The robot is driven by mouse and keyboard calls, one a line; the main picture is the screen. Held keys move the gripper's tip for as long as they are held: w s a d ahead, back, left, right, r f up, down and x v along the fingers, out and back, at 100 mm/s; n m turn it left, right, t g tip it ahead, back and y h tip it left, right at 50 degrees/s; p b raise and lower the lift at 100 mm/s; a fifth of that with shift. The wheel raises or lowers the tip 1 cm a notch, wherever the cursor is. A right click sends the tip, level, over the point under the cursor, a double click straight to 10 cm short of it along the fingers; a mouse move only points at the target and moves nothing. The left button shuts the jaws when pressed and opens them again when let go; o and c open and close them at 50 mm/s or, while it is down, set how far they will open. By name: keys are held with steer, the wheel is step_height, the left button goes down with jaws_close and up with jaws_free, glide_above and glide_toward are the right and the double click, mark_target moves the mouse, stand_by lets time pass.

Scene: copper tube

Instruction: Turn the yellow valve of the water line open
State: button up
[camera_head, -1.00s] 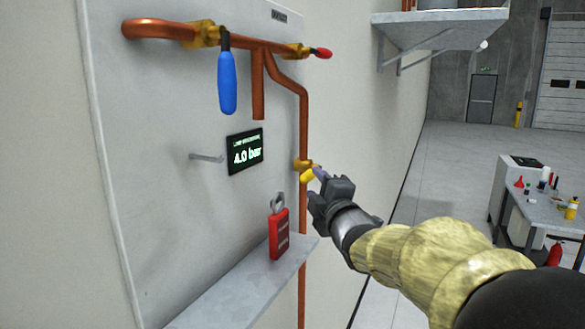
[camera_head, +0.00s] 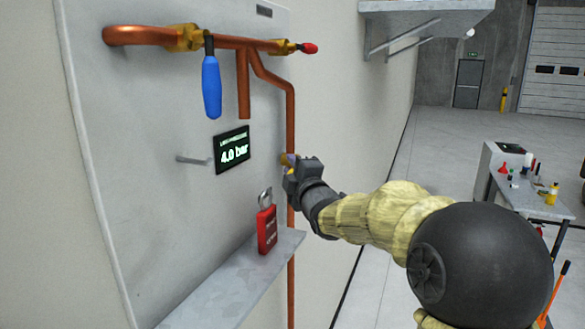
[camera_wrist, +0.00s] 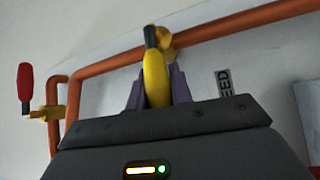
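The yellow valve handle (camera_wrist: 155,82) stands upright between the two purple fingers of my gripper (camera_wrist: 158,88) in the wrist view. It fills nearly all the space between them, and I cannot tell whether both fingers press on it. Its black upper part meets a brass valve body (camera_wrist: 166,42) on a copper pipe. In the head view my gripper (camera_head: 289,168) is at the valve on the vertical copper pipe (camera_head: 291,115) and hides most of it. A pressure display (camera_head: 232,150) reads 4.0 bar.
A blue-handled valve (camera_head: 211,87) and a red-handled valve (camera_head: 308,48) sit on the upper pipe. A red padlock (camera_head: 266,228) stands on the small shelf (camera_head: 225,285) below. A peg (camera_head: 193,160) juts from the panel. A cluttered table (camera_head: 540,205) is at the right.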

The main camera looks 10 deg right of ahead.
jaws_close()
